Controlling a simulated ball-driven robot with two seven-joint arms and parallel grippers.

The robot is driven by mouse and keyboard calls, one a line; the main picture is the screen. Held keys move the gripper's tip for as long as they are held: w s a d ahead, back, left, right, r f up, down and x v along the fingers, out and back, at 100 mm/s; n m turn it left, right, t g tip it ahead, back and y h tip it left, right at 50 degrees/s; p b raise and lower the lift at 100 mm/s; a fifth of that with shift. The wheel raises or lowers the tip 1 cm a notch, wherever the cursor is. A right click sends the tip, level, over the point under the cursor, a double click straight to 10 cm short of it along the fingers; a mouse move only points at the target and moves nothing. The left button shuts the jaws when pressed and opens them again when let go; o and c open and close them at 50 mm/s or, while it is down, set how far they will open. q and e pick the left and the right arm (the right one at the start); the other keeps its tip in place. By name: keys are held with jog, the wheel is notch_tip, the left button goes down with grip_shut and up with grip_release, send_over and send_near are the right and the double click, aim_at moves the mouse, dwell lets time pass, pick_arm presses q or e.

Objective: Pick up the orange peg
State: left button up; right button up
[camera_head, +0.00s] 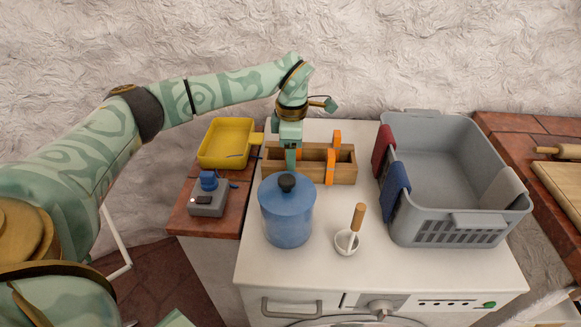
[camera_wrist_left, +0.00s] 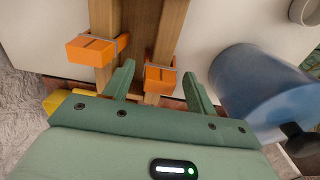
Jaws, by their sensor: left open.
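In the left wrist view the back peg (camera_wrist_left: 92,50) is at upper left and the front peg (camera_wrist_left: 160,78) is near the middle. My left gripper (camera_wrist_left: 160,85) is open and empty, its fingers appearing either side of the front peg there.
A blue lidded pot (camera_head: 287,218) stands close in front of my left gripper. A white mortar with a pestle (camera_head: 347,242) is in front of the box. A grey basket (camera_head: 458,222) with cloths stands at right, a yellow pan (camera_head: 203,153) and grey device (camera_head: 207,203) at left.

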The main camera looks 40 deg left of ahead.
pick_arm(q)
jog(key=f, duration=0.1)
jog(key=f+b, duration=0.1)
jog(key=f, duration=0.2)
jog(key=shift+s+a+f+b, duration=0.2)
jog(key=shift+a+b, duration=0.05)
jog(key=shift+b, duration=0.1)
jog(key=shift+f, duration=0.5)
jog(key=shift+r, duration=0.1)
jog(key=c, duration=0.7)
jog(key=shift+c, duration=0.2)
